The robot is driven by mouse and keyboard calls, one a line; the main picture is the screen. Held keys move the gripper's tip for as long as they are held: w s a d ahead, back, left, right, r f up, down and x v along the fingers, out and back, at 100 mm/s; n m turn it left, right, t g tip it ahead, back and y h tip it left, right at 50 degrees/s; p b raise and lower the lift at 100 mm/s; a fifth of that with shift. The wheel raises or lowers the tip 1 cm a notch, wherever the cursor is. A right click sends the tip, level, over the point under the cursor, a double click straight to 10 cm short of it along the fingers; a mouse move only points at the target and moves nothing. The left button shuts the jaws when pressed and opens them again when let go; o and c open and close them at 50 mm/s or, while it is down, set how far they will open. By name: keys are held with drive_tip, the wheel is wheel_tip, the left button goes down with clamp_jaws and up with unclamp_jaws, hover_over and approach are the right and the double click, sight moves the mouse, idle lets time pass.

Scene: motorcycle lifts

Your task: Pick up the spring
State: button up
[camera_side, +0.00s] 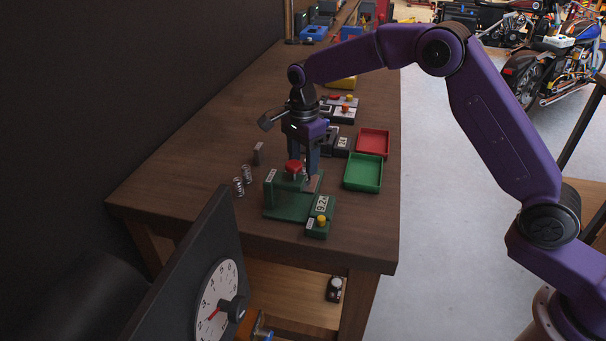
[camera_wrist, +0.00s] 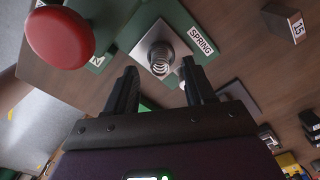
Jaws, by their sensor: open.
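A small silver coil spring (camera_wrist: 160,62) stands on a square metal plate (camera_wrist: 152,38) of a green fixture marked SPRING in the wrist view. The fixture (camera_side: 287,207) shows in the side view, with a red knob (camera_side: 293,167) on top. My gripper (camera_wrist: 158,68) is open, with one finger on each side of the spring's line and the spring just ahead of the fingertips. No contact shows. In the side view my gripper (camera_side: 308,172) points down at the fixture, and the spring on the plate is hidden or too small to tell.
Two more springs (camera_side: 239,186) (camera_side: 247,174) stand left of the fixture, near a small grey block (camera_side: 258,153). A green tray (camera_side: 350,185) and a red tray (camera_side: 373,154) lie to the right. The table's left part is clear.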

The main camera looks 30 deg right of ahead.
drive_tip(key=shift+f, duration=1.15)
clamp_jaws()
drive_tip(key=shift+r, duration=0.15)
